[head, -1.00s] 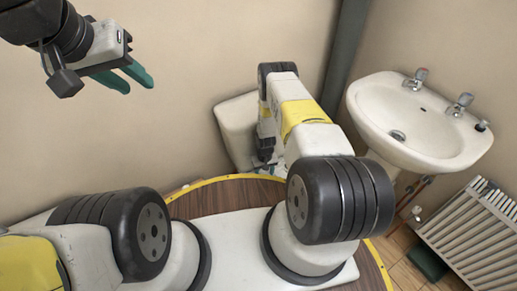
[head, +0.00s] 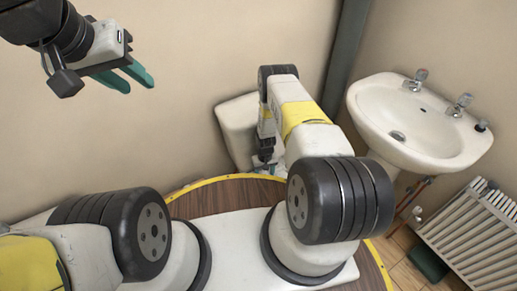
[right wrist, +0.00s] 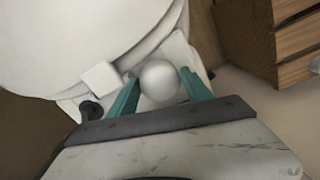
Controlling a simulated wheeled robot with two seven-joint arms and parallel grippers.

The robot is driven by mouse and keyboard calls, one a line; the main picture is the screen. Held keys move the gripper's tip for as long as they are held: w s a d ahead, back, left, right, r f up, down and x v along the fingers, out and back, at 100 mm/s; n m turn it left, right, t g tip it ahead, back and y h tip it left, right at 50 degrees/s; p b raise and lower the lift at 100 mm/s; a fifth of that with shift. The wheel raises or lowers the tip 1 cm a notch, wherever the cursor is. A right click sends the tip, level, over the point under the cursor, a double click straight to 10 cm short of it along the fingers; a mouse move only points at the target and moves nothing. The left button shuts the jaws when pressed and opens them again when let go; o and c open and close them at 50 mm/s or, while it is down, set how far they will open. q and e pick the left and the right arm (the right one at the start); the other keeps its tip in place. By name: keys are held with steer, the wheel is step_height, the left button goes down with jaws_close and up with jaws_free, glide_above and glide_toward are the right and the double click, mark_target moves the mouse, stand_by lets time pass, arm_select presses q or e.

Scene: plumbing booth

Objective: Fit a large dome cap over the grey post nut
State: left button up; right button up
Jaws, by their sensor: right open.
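In the right wrist view a smooth pale dome cap (right wrist: 162,80) lies between the two teal fingers of my right gripper (right wrist: 164,88). The fingers are open, one on each side of it; whether either touches it I cannot tell. In the head view the right gripper's end is mostly hidden behind my own arm, low beside the white fixture. My left gripper (head: 138,81) is open and empty, raised at the upper left in front of the wall. I cannot make out the grey post nut in either view.
A white sanitary fixture (head: 235,122) stands by the wall, with a white basin (head: 420,125) and a radiator (head: 480,235) at the right. In the right wrist view a large white bowl (right wrist: 75,40), a pale block (right wrist: 101,77) and wooden drawers (right wrist: 285,40) are close by.

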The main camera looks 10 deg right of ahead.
steer(key=shift+w+d+r, duration=0.1)
steer(key=shift+d+r, duration=0.1)
steer(key=shift+r, duration=0.15)
step_height(320, 180, up, 6)
steer(key=shift+r, duration=0.1)
steer(key=shift+a+r, duration=0.1)
steer(key=shift+r, duration=0.3)
arm_select(q)
steer(key=shift+w+d+f, duration=0.15)
steer(key=shift+w, duration=0.25)
steer(key=shift+w+d+f, duration=0.1)
steer(key=shift+w, duration=0.3)
arm_select(e)
steer(key=shift+a, duration=0.1)
